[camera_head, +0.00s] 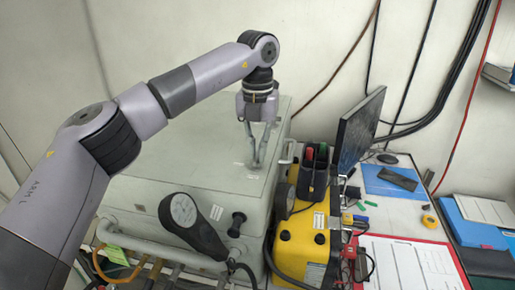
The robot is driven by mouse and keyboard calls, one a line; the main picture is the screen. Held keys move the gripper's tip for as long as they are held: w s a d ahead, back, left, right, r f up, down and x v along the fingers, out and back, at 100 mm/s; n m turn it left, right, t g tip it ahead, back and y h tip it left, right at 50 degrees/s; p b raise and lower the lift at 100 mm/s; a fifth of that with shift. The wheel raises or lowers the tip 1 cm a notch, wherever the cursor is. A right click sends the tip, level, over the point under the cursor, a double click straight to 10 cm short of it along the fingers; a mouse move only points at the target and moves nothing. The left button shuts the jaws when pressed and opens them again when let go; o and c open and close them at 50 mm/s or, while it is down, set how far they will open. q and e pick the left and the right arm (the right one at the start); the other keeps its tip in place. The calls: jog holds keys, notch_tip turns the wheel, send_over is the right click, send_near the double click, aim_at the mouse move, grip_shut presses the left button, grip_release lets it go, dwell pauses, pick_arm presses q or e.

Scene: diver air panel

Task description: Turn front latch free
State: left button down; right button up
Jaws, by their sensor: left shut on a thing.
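A large grey box (180,155) with a flat lid stands against the wall. My left gripper (254,160) points down at the right part of this lid, near its right edge. Its fingers are close together and shut on a small grey part, which looks like the front latch; the fingers hide most of it, so its angle cannot be told. My right gripper is not in view.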

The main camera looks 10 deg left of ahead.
pick_arm(q)
jog(key=shift+r, duration=0.15)
jog(key=c, duration=1.7)
grip_release()
notch_tip(320, 180, up, 12)
jog(key=shift+f, duration=0.1)
